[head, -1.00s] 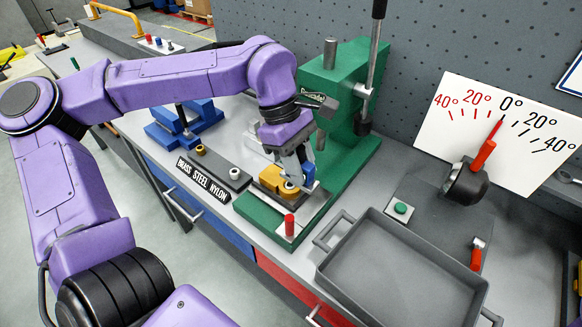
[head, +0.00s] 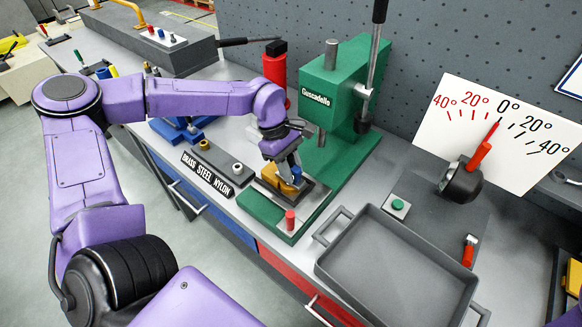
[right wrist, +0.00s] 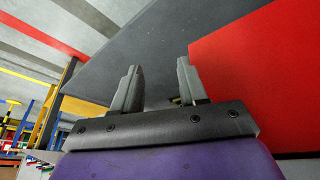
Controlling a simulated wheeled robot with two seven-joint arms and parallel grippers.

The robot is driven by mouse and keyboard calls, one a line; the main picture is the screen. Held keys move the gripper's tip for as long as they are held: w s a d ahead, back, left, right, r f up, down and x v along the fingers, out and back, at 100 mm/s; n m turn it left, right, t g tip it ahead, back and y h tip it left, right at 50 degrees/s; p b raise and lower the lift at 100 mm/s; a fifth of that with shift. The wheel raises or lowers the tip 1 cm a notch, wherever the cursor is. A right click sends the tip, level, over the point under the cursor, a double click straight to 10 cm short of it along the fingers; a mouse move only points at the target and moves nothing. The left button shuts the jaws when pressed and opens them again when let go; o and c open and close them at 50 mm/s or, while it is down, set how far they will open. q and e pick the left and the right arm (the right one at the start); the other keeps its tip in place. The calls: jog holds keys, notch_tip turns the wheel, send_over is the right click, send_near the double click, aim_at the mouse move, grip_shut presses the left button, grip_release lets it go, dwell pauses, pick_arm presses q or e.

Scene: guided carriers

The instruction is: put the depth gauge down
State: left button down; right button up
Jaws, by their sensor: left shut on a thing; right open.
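My left gripper (head: 288,163) points down over a yellow block (head: 272,178) on the base of the green press (head: 335,100). It is shut on a small blue-ended thing (head: 297,174), which I take to be the depth gauge; the fingers hide most of it. I cannot tell whether its lower end touches the block. My right gripper (right wrist: 158,88) is open and empty in the right wrist view, with a grey surface and a red panel beyond it.
A grey tray (head: 335,262) stands right of the press. A red button (head: 290,220) sits at the press's front. Bushings stand behind the BRASS STEEL NYLON label (head: 207,173). A protractor board (head: 520,110) stands at the back right. A red cylinder (head: 274,68) stands left of the press.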

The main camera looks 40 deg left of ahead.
pick_arm(q)
jog(key=shift+f, duration=0.15)
jog(key=c, duration=0.9)
grip_release()
jog(key=shift+r, duration=0.25)
jog(key=b+v, duration=0.1)
jog(key=v, duration=1.1)
jog(key=shift+d, duration=0.1)
